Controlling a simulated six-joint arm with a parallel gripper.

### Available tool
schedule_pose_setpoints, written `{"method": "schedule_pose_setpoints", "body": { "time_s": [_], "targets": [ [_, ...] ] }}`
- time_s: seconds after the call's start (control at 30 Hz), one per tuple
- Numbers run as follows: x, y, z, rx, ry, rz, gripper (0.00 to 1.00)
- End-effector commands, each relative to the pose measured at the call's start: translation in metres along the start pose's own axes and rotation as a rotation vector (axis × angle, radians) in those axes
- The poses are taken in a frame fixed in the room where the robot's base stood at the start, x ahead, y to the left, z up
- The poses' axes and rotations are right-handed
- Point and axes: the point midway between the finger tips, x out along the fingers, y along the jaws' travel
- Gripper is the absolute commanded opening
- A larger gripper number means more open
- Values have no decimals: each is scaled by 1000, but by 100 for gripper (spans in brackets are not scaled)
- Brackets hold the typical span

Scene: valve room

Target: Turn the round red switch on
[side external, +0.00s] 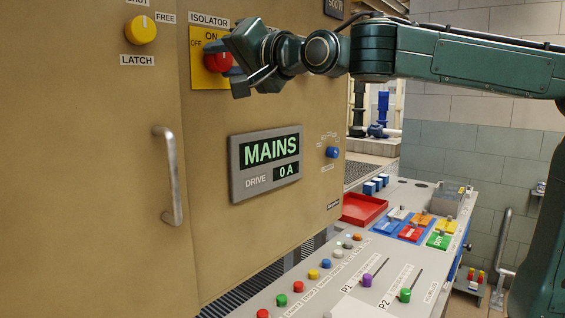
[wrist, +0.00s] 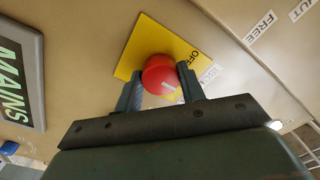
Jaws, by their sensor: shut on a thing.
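The round red switch (side external: 217,62) sits on a yellow plate (side external: 198,80) marked ISOLATOR, with ON and OFF printed on it. My gripper (side external: 230,64) is at the switch, its fingers closed on the knob's sides. In the wrist view the red switch (wrist: 160,76) sits between my two fingertips, with a short white mark on its face. The yellow plate (wrist: 143,38) shows around it, with OFF readable at the right. In the side view my gripper hides part of the plate and knob.
A MAINS display (side external: 268,162) reading DRIVE 0 A is below the switch. A yellow LATCH knob (side external: 140,30) is at upper left, above a door handle (side external: 169,175). A sloped console with coloured buttons, levers and a red tray (side external: 361,208) stands below right.

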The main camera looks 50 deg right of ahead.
Motion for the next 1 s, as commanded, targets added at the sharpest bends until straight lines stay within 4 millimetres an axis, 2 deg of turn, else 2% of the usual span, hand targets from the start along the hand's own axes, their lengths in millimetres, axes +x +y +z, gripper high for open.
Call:
{"method": "schedule_pose_setpoints", "body": {
  "time_s": [0.43, 0.47, 0.53, 0.57, 1.0],
  "targets": [
    [0, 0, 0, 15, 0, 0, 16],
    [0, 0, 0, 15, 0, 0, 45],
    [0, 0, 0, 15, 0, 0, 59],
    [0, 0, 0, 14, 0, 0, 61],
    [-4, 0, 0, 12, -1, 0, 61]
  ]
}}
